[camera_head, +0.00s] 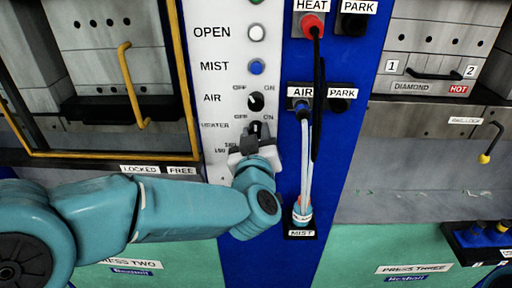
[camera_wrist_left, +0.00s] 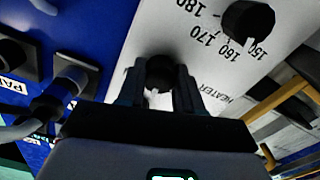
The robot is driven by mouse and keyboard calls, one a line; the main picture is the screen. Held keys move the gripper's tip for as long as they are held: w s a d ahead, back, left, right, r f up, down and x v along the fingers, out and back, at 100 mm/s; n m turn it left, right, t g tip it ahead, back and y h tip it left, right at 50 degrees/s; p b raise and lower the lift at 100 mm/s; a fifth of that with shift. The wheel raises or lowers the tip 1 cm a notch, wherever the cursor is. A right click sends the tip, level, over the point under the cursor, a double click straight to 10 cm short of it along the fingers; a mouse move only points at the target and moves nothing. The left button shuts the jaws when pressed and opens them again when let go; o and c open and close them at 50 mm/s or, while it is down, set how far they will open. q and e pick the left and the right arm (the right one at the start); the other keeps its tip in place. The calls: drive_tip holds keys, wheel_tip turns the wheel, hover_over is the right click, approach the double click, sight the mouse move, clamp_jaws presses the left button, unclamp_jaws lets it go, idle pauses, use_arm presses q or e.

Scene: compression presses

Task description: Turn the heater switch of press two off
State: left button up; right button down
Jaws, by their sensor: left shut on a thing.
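The heater switch (camera_head: 256,127) is a small black knob on the white control panel (camera_head: 215,90), beside the HEATER label and below small OFF and ON marks. My left gripper (camera_head: 258,138) is at it, with its fingers shut on it. In the left wrist view the black heater switch (camera_wrist_left: 160,72) sits between the two dark fingers (camera_wrist_left: 160,88). The fingers hide its sides, and I cannot tell for sure which mark it points to. My right gripper is not in view.
Above are the AIR knob (camera_head: 256,102), blue MIST button (camera_head: 257,66) and white OPEN button (camera_head: 257,33). A black temperature dial (camera_wrist_left: 248,25) is close to the fingers. Right of the panel, hoses (camera_head: 308,150) hang on a blue post. A yellow-framed press door (camera_head: 128,85) is left.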

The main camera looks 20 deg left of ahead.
use_arm(q)
drive_tip(key=shift+n+b, duration=2.2)
drive_tip(key=shift+n, duration=0.6)
drive_tip(key=o, duration=1)
drive_tip(key=b+v, duration=0.1)
drive_tip(key=v, duration=1.5)
drive_tip(key=shift+s+d+r, duration=0.1)
drive_tip(key=shift+s, duration=0.05)
